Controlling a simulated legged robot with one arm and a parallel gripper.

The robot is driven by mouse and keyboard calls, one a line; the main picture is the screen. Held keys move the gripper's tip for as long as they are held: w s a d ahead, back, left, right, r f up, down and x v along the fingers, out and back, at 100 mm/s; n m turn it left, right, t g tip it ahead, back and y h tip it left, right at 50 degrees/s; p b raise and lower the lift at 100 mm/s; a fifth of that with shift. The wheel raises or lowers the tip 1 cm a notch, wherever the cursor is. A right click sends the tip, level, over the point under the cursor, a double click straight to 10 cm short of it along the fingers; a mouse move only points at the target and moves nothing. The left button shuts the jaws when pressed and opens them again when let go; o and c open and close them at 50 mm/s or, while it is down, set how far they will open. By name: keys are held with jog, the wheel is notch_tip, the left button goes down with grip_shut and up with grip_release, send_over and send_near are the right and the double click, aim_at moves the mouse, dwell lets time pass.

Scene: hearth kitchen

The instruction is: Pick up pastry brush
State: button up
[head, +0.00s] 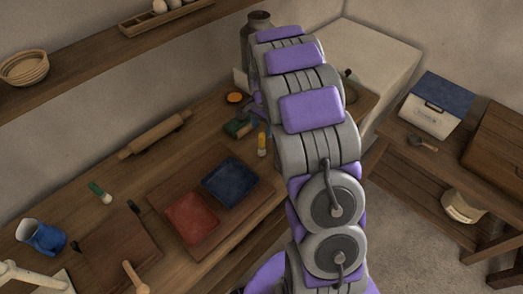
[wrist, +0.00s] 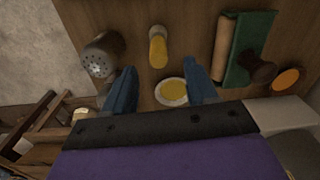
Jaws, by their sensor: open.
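I cannot make out the pastry brush for certain. In the wrist view my gripper (wrist: 161,82) is open, its two blue fingers apart with nothing held. A small white dish with a yellow top (wrist: 172,92) shows between the fingers, by the right one. A yellow cylinder (wrist: 158,48) with a pale end lies just beyond the fingertips. A yellow-ended piece (head: 262,144) also shows on the workbench in the head view. A small green and white piece (head: 100,192) lies farther left on the bench.
A holed metal shaker (wrist: 101,58) is by the left finger. A green cloth (wrist: 250,45) and a dark knobbed thing (wrist: 257,68) lie right. The workbench (head: 75,208) holds a rolling pin (head: 155,134), a blue jug (head: 42,236) and red (head: 191,217) and blue (head: 230,181) squares.

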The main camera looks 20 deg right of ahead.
aim_at(262, 140)
jog(key=shift+w+a+f, duration=0.1)
jog(key=shift+a+f, duration=0.1)
jog(key=shift+f, duration=0.8)
jog(key=shift+d+f+b, duration=0.25)
jog(key=shift+f+b, duration=0.1)
jog(key=shift+f, duration=0.2)
jog(key=f, duration=0.2)
jog(key=f+b, duration=0.1)
jog(key=shift+s+f, duration=0.2)
jog(key=shift+f, duration=0.15)
jog(key=shift+a+f, duration=0.1)
jog(key=shift+f, duration=0.2)
jog(key=shift+a+r, duration=0.1)
jog(key=shift+a, duration=0.25)
jog(key=shift+c, duration=0.3)
jog(key=shift+d, duration=0.4)
jog(key=c, duration=0.8)
jog(key=shift+a, duration=0.15)
grip_shut()
jog(key=shift+a, duration=0.1)
